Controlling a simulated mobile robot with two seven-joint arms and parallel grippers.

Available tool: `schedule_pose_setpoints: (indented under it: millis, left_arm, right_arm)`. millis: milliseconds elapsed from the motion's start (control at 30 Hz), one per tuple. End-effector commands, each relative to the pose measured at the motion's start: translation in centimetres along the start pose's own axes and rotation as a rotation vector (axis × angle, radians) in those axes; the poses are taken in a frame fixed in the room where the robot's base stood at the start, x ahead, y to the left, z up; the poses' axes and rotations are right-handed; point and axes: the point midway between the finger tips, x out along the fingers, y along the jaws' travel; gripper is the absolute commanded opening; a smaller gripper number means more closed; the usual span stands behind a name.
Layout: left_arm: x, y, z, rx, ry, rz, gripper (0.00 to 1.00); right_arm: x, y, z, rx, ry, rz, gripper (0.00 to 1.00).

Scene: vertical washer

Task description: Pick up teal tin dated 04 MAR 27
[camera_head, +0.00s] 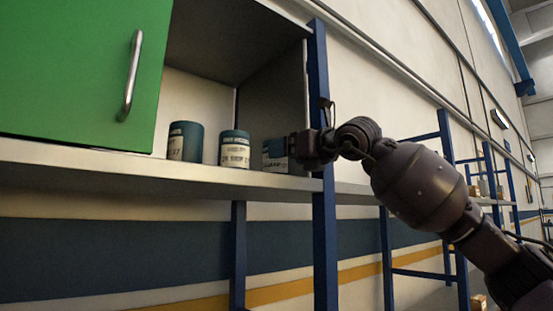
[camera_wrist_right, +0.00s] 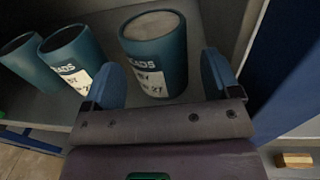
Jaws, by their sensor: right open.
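Three teal tins with white labels stand upright in a row on the shelf. In the head view, the left tin (camera_head: 185,142) shows a label ending in 27, and the middle tin (camera_head: 234,149) has a date ending in 27. The right tin (camera_head: 273,160) is partly covered by my right gripper (camera_head: 287,150). In the right wrist view, this tin (camera_wrist_right: 155,50) stands between the open fingers of my right gripper (camera_wrist_right: 160,75). Its label is partly hidden and its full date is not readable. My left gripper is not in view.
The tins stand in the open part of a cabinet on a shelf (camera_head: 140,170). A green door (camera_head: 75,70) with a metal handle is at the left. A blue post (camera_head: 325,230) rises close to my right gripper. The other two tins stand close by on the left.

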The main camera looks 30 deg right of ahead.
Motion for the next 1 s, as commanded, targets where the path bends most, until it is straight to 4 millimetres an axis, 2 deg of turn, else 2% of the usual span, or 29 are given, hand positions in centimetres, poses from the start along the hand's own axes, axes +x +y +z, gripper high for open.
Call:
schedule_pose_setpoints:
  millis: [167, 300, 600, 667, 900, 1000]
  left_arm:
    - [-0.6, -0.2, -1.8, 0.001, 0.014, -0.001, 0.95]
    - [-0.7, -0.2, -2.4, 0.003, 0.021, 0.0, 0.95]
    - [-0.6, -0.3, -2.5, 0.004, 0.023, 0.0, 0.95]
    - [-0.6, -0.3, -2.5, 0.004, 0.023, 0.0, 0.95]
    - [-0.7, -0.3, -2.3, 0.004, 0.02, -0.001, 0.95]
    - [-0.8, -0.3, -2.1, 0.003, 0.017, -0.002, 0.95]
  right_arm:
    - [2.4, 0.4, 0.9, 0.0, -0.002, 0.002, 0.83]
    - [3.9, 0.3, 0.7, 0.001, -0.001, 0.002, 0.83]
    - [4.5, 0.3, 0.4, -0.001, 0.0, 0.002, 0.83]
    - [4.5, 0.3, 0.4, -0.001, 0.0, 0.002, 0.76]
    - [4.5, 0.3, 0.4, -0.001, 0.0, 0.002, 0.4]
    - [4.4, 0.3, 0.5, -0.001, -0.001, 0.002, 0.39]
